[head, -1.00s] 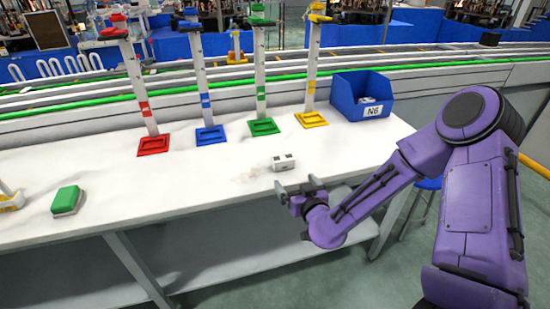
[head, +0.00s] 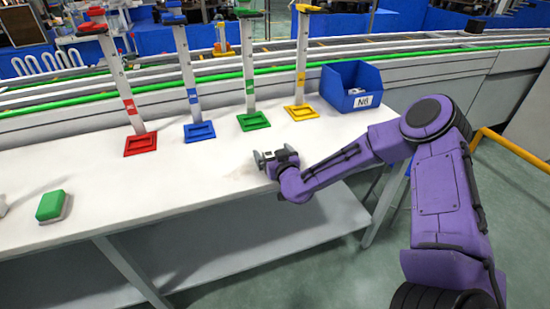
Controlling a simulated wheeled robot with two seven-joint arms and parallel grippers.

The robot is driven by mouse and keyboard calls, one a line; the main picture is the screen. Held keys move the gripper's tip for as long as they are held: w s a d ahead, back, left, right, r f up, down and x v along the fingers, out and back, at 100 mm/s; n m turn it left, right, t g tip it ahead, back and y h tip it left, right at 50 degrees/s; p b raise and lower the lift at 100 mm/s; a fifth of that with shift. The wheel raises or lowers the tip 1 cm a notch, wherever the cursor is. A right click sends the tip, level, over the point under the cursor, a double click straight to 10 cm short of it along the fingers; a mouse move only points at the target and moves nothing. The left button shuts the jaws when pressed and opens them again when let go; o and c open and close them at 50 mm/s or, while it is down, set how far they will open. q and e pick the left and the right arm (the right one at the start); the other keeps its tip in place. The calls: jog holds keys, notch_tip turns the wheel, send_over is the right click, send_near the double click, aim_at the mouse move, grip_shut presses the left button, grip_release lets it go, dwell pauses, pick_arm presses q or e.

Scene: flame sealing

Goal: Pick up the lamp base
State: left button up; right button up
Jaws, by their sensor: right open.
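The lamp base seems to be the small white block with dark marks (head: 269,154) on the white table, near its front half. My right gripper (head: 274,157) reaches it from the right and is open, with its fingers around or right beside the block. The gripper hides most of the block, and I cannot tell whether the fingers touch it. My left gripper is not in view.
Red (head: 140,144), blue (head: 199,132), green (head: 252,121) and yellow (head: 300,111) stands with tall posts line the table's back. A green-topped block (head: 51,206) lies at left. The left front table is mostly clear.

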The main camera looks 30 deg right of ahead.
jog(key=c, duration=1.1)
